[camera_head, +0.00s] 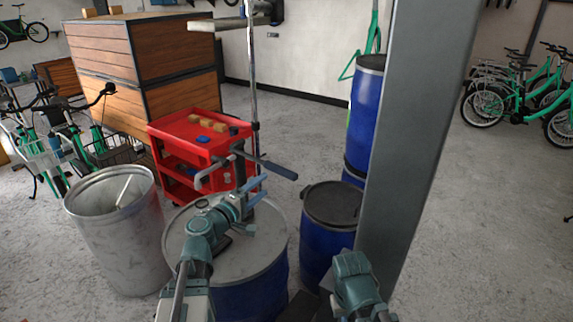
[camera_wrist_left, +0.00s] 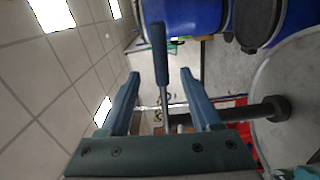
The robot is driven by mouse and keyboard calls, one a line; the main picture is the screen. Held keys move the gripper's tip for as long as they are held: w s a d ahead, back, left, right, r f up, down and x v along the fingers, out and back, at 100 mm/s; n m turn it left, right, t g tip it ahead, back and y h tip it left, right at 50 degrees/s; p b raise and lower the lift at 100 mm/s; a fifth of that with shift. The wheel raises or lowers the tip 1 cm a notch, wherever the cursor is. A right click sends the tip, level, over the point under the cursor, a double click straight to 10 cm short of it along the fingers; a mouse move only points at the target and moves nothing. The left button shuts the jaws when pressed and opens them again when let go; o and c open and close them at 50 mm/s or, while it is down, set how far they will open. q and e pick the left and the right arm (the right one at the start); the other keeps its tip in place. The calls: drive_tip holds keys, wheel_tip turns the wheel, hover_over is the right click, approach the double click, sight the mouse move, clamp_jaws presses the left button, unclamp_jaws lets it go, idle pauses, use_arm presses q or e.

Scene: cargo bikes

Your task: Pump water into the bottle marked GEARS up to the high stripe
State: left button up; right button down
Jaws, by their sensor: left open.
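The hand pump stands on a blue drum with a grey lid (camera_head: 185,240). Its dark handle (camera_head: 278,168) points right and its grey spout (camera_head: 205,176) points left. My left gripper (camera_head: 257,186) is open, just below the handle in the head view. In the left wrist view, the handle grip (camera_wrist_left: 158,48) appears between the open fingers (camera_wrist_left: 160,76) and past their tips; I see no contact. My right arm (camera_head: 355,278) shows at the bottom, but its fingers do not. I cannot make out a bottle marked GEARS in either view.
A metal bin (camera_head: 110,240) stands left of the drum. A red cart (camera_head: 185,130) with small items is behind it. A blue drum with a dark lid (camera_head: 325,240) and a grey post (camera_head: 415,130) stand to the right.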

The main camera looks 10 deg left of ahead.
use_arm(q)
drive_tip(key=x, duration=1.3)
drive_tip(key=shift+w, duration=0.3)
clamp_jaws()
idle(0.8)
